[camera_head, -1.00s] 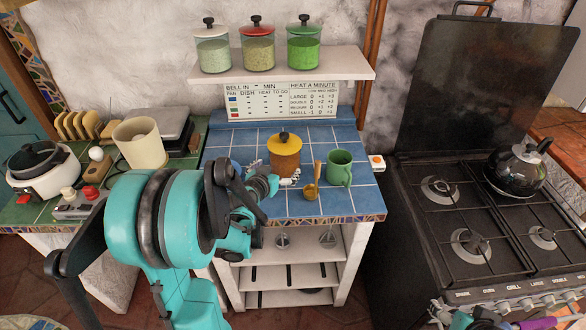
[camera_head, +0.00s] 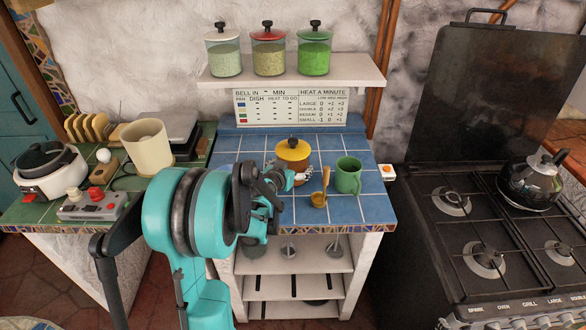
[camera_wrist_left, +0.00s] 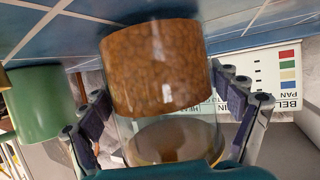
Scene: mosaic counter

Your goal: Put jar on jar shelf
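The jar (camera_head: 292,164) with a yellow lid and brown contents stands upright on the blue tiled counter. My left gripper (camera_head: 284,174) reaches it from the front left. In the left wrist view the jar (camera_wrist_left: 158,75) appears upside down between the fingers, one on each side. Small gaps show between the finger pads and the glass, so the gripper looks open around it. The lid is mostly hidden there. The white jar shelf (camera_head: 345,77) on the wall holds three jars with white, red and green lids; its right end is bare. My right gripper is not in view.
A green mug (camera_head: 348,178) and a brass ladle (camera_head: 320,195) stand right of the jar. A beaker (camera_head: 148,148), slow cooker (camera_head: 48,172) and toast rack are on the left counter. A stove with a kettle (camera_head: 531,182) is at right.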

